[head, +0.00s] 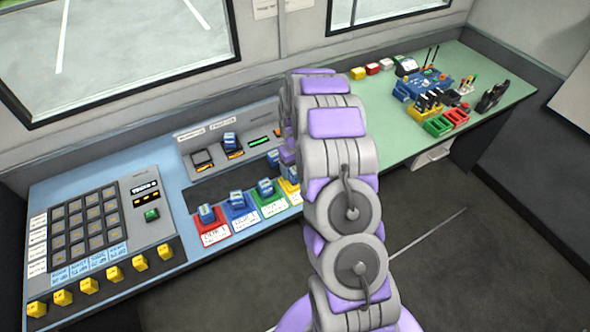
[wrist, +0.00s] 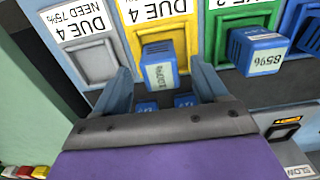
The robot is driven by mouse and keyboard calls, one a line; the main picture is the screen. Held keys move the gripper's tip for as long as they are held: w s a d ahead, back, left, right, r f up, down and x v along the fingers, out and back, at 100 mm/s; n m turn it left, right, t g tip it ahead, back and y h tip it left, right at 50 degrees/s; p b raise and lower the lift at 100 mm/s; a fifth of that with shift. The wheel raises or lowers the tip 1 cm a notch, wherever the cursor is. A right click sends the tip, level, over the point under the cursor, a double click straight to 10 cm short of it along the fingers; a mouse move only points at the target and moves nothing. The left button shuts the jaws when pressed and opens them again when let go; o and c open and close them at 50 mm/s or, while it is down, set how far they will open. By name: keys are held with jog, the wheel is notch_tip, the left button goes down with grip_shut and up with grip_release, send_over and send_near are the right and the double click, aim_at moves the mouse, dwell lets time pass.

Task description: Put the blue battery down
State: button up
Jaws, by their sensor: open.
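Several blue-cased batteries are in view, so I cannot tell which one the task means. In the wrist view one blue battery (wrist: 166,70) stands in the yellow slot (wrist: 158,27). My gripper (wrist: 161,76) is open, with one finger on each side of this battery; I cannot tell whether they touch it. In the head view batteries stand in the red (head: 206,213), blue (head: 237,199) and green (head: 266,187) slots. My arm hides most of the yellow one and the gripper.
A grey slot (wrist: 92,60) marked DUE 4 is empty beside the yellow one. A charger panel (head: 205,158) behind holds another battery (head: 230,142). A keypad board (head: 95,225) is at left. Coloured blocks and trays (head: 438,125) stand on the green desk at right.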

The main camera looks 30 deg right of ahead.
aim_at(292, 171)
notch_tip(292, 171, up, 10)
jog(key=a+p, duration=0.1)
jog(key=p, duration=0.1)
jog(key=s+a+r, duration=0.7)
jog(key=s+r, duration=0.1)
jog(key=r, duration=0.2)
jog(key=s+a+r, duration=0.3)
jog(key=s, duration=0.7)
jog(key=s+a+r+g, duration=0.1)
jog(key=s+a+r, duration=0.1)
jog(key=s, duration=0.9)
jog(key=s+a+r, duration=0.3)
jog(key=s+a, duration=0.1)
jog(key=s, duration=0.7)
jog(key=shift+r+g, duration=0.3)
jog(key=shift+g, duration=0.1)
jog(key=shift+c, duration=0.2)
